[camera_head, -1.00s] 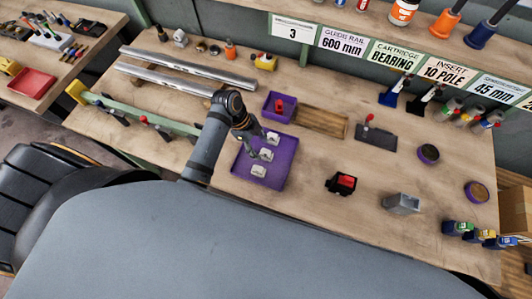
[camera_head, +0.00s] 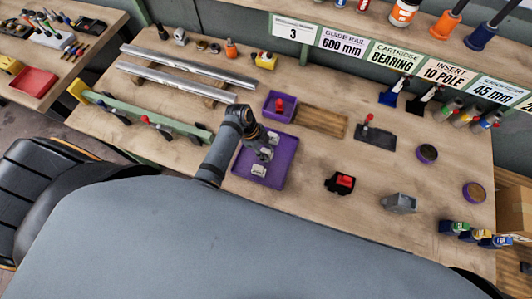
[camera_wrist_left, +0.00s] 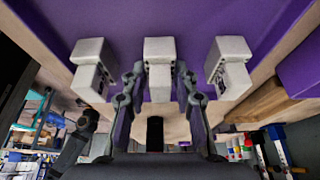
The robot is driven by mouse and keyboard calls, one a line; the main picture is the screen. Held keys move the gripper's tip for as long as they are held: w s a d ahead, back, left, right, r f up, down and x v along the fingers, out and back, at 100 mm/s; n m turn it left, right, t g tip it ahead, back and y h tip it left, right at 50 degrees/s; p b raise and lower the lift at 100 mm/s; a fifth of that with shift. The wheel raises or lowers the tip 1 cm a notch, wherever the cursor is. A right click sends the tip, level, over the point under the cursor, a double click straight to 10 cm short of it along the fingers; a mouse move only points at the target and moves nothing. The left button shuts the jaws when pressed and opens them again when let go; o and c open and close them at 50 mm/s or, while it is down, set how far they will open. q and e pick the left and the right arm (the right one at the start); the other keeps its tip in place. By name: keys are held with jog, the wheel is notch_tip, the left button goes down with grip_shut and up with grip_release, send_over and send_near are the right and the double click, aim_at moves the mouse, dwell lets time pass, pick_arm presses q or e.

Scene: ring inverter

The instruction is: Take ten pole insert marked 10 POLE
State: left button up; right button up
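Several-pole markings are not readable on the three white inserts in the purple tray (camera_head: 284,172). They stand in a row: a far one (camera_head: 273,138), a middle one (camera_head: 266,154) and a near one (camera_head: 258,170). In the left wrist view they show as a left insert (camera_wrist_left: 92,68), a middle insert (camera_wrist_left: 159,68) and a right insert (camera_wrist_left: 228,66). My left gripper (camera_wrist_left: 159,88) is open, with one finger on each side of the middle insert and narrow gaps visible. Its fingertips are partly hidden in the head view. My right gripper is not in view.
A smaller purple tray (camera_head: 267,105) with a red-topped item stands behind. A shelf label reads INSERT 10 POLE (camera_head: 444,73). A black-and-red fixture (camera_head: 340,183) and a grey metal block (camera_head: 398,203) stand to the right. Silver rails (camera_head: 185,70) lie at the back left.

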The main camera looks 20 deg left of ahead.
pick_arm(q)
grip_shut()
jog(key=shift+w+r, duration=0.1)
jog(key=shift+r, duration=0.4)
jog(key=s+a+r+b, duration=0.3)
jog(key=s+a+r, duration=0.1)
jog(key=s+r, duration=0.8)
jog(key=shift+s, duration=0.75)
